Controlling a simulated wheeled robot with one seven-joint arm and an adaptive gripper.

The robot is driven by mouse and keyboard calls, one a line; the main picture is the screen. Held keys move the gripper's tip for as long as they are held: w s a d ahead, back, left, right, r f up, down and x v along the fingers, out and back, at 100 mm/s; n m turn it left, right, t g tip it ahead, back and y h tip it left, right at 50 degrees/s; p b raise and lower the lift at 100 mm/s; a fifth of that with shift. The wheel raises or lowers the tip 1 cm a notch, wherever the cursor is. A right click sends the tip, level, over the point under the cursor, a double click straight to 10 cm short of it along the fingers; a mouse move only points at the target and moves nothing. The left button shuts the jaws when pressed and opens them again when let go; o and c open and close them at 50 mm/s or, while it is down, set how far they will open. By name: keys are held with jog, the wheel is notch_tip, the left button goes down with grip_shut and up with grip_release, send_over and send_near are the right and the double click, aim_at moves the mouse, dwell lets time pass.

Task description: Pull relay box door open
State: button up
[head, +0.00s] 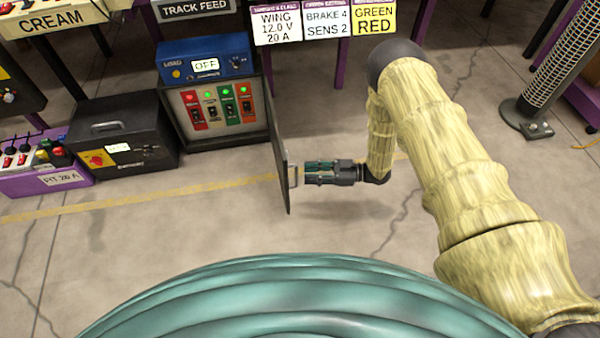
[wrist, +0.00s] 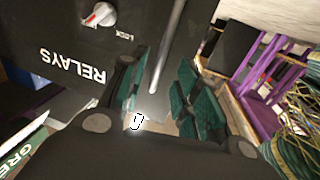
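The relay box (head: 215,108) stands on the floor at left centre in the head view, its front uncovered, showing several coloured switches with green lights. Its dark door (head: 281,150) is swung out on the right side and appears nearly edge-on. In the wrist view the door's outer face (wrist: 60,40) shows upside-down RELAYS lettering and a lock knob (wrist: 98,15). My gripper (head: 308,173) is at the door's right side, by the handle (head: 293,176). In the wrist view the handle bar (wrist: 170,48) runs between the green-padded fingers, which stand apart with visible gaps.
A blue power unit (head: 205,60) reading OFF sits atop the relay box. A black case (head: 122,138) and purple control box (head: 45,165) stand to its left. Purple table legs (head: 340,65) are behind, a tower fan (head: 560,70) at right. The floor in front is clear.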

jog(key=d, duration=0.6)
jog(key=shift+d, duration=0.35)
jog(key=shift+f, duration=0.1)
jog(key=s+d+f+m+t+h, duration=0.3)
jog(key=s+f+m+h, duration=0.1)
jog(key=s+m+h, duration=0.25)
jog(key=s+d+f+m+t+h, duration=0.3)
jog(key=s+f+m+h, duration=0.15)
jog(key=m+h, duration=0.2)
jog(key=s+d+r+m+g+h, duration=0.2)
jog(key=s+r+m+g, duration=0.1)
jog(key=s, duration=0.9)
jog(key=s+d+r+m+g+h, duration=0.2)
jog(key=s+g+h, duration=0.1)
jog(key=s, duration=0.9)
notch_tip(320, 180, up, 36)
jog(key=p, duration=3.5)
jog(key=shift+s, duration=0.45)
